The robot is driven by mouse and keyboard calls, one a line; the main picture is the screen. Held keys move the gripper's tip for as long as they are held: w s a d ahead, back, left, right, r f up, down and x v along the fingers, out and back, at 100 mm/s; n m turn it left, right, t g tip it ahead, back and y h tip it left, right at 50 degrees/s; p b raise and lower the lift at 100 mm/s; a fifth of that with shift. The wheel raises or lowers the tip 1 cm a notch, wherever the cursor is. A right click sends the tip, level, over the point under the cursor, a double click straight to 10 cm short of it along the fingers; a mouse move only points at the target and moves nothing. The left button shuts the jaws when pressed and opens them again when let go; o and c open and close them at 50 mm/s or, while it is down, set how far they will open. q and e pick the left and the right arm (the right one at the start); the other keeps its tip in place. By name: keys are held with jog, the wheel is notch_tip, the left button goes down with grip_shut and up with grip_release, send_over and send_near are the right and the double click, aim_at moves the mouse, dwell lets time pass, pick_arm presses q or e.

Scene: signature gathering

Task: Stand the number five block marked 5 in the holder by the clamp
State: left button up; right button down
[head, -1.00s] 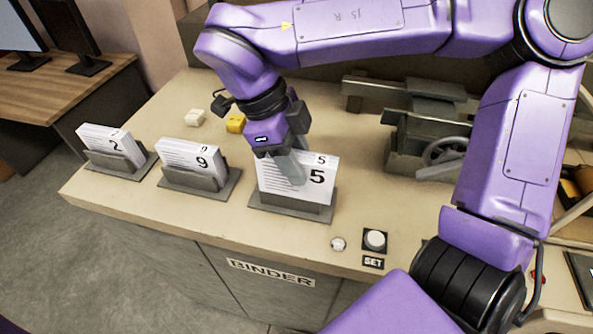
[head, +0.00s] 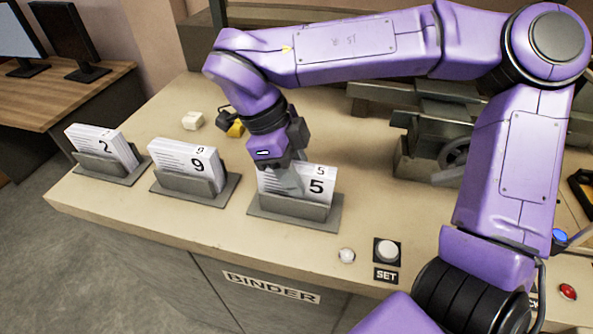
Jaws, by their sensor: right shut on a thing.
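The number five block (head: 317,187) is a white stack of sheets with a black 5 on its face and another on its top edge. It stands upright in a grey holder (head: 293,208), the rightmost of three, nearest the grey clamp-like machine with a handwheel (head: 425,160). The holder's front lip hides the block's lower part, so I cannot see whether it touches the bottom. My right gripper (head: 290,180) comes down from above and is shut on the block, its fingers covering part of the face. My left gripper is not in view.
Blocks marked 9 (head: 190,163) and 2 (head: 105,145) stand in holders to the left. In front are a SET button (head: 387,250) and small round knob (head: 346,255). My right arm covers much of the right side.

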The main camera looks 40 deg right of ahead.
jog(key=c, duration=0.7)
grip_release()
jog(key=shift+s+f, duration=0.25)
jog(key=shift+f, duration=0.3)
jog(key=shift+c, duration=0.2)
jog(key=p+v, duration=0.2)
jog(key=v, duration=1)
jog(key=shift+w+r, duration=0.1)
jog(key=shift+r, duration=0.25)
jog(key=shift+w+r, duration=0.2)
jog(key=shift+r, duration=0.2)
